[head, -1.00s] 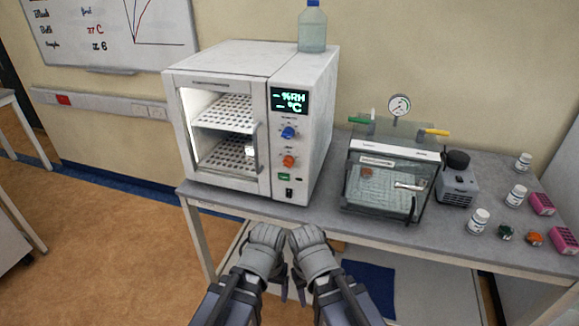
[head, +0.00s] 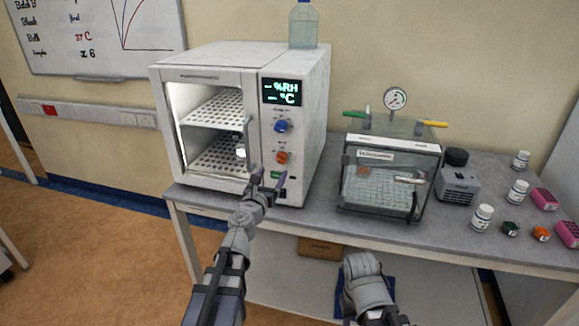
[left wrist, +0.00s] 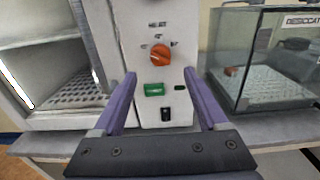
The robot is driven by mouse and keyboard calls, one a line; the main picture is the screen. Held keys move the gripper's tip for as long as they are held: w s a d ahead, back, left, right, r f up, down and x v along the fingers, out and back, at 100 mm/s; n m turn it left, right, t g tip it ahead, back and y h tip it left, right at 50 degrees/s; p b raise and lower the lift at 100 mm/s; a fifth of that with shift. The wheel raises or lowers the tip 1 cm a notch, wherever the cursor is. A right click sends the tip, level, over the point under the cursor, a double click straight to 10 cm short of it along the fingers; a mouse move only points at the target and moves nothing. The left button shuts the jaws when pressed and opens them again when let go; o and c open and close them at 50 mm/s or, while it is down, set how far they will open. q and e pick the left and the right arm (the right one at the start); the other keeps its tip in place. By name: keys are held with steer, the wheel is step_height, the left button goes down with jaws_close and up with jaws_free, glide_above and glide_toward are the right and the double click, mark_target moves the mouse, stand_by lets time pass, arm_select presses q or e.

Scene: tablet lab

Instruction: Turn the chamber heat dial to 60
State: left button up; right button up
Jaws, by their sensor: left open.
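The white chamber (head: 212,62) stands on the bench with a control panel on its right front. The orange dial (head: 282,158) sits on that panel below a blue dial (head: 282,126). The orange dial also shows in the left wrist view (left wrist: 161,55), with small marks around it and a label that looks like HEAT; its setting is too small to read. My left gripper (head: 270,176) is open and empty in front of the panel, just below the orange dial in the head view. My right gripper (head: 362,282) is low before the bench; its fingers are not clear.
The display (head: 282,92) shows dashes beside %RH and °C. A green switch (left wrist: 154,89) and a black switch (left wrist: 166,114) are below the orange dial. A clear box with a gauge (head: 390,185) stands to the right. A bottle (head: 303,25) stands on the chamber.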

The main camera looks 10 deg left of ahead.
mark_target(280, 161)
arm_select(q)
steer(key=shift+w+d, duration=0.15)
steer(key=shift+w, duration=3.8)
steer(key=shift+c, duration=0.3)
jaws_close()
